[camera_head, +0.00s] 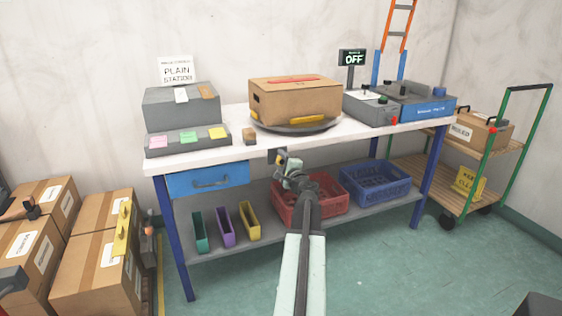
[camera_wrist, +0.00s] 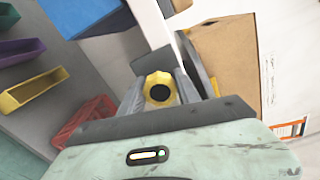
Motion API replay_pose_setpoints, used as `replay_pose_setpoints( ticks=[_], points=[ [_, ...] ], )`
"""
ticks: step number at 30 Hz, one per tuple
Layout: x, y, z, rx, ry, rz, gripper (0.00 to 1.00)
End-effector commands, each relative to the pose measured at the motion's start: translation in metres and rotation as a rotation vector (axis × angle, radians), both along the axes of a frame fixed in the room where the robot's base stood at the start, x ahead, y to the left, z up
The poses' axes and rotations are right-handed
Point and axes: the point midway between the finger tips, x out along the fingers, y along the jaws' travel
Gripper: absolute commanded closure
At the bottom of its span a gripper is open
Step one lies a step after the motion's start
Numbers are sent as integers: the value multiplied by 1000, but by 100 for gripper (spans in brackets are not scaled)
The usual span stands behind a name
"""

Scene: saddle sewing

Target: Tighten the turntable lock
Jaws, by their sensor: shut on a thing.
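A yellow knob with a dark round centre, which looks like the turntable lock (camera_wrist: 159,88), sits between my gripper's two fingers (camera_wrist: 160,95) in the wrist view. My gripper is shut on it, one finger on each side. In the head view my gripper (camera_head: 283,163) is at the table's front edge, below the turntable, and mostly hides the knob. The grey round turntable (camera_head: 292,130) lies on the white tabletop and carries a closed cardboard box (camera_head: 290,102) with red tape on top. How tight the knob is cannot be told.
The workbench (camera_head: 225,154) has a blue drawer (camera_head: 207,180) left of my arm. A red crate (camera_head: 335,207) and a blue crate (camera_head: 375,184) stand on the lower shelf. A small brown block (camera_head: 249,135) lies left of the turntable. Cardboard boxes stand at far left.

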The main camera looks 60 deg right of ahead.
Motion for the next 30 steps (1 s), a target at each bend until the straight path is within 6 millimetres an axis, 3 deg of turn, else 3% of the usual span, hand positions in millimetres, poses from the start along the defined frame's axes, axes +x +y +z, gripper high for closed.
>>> replay_pose_setpoints(
  ticks=[13, 14, 15, 16, 26, 30],
  points=[
    [-1, 0, 0, 8, -5, -2, 100],
    [-1, 0, 0, 7, -4, -2, 55],
    [-1, 0, 0, 7, -4, -2, 44],
    [-1, 0, 0, 7, -5, -1, 39],
    [-2, 1, 0, 7, -5, -1, 39],
    [-12, 9, 0, 7, -5, -1, 39]
  ],
)
